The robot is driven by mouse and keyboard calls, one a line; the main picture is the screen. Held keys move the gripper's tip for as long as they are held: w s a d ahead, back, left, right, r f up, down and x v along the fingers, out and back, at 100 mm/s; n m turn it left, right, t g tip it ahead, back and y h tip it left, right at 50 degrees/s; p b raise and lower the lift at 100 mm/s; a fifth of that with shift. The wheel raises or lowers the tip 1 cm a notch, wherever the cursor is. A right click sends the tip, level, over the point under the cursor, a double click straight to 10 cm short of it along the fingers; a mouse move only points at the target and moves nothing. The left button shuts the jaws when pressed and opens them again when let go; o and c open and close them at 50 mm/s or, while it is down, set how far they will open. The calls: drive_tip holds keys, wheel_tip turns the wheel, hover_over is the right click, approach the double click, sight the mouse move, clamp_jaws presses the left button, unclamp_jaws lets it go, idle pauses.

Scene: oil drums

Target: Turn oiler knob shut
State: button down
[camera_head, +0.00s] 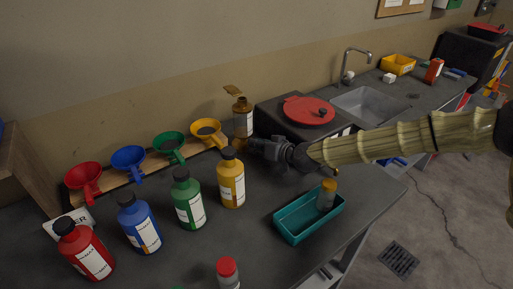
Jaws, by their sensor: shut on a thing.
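The oiler (243,121) is an amber vessel with a pale label and a brown flap tilted up on its top. It stands at the back of the bench, against the wall, left of the dark box. My gripper (250,146) reaches in from the right, low at the oiler's base. Its jaws are shut on the small brass-coloured oiler knob (240,146) there. The knob is mostly hidden by the fingers, and its turn angle cannot be made out.
A yellow bottle (231,182) stands close in front of my gripper, with green (188,203) and blue (140,226) bottles further left. A yellow funnel (208,132) sits left of the oiler. A teal tray (308,217) lies front right. A red lid (308,111) tops the dark box.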

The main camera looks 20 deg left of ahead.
drive_tip(key=c, duration=1.3)
unclamp_jaws()
drive_tip(key=shift+v, duration=3.8)
drive_tip(key=shift+c, duration=0.2)
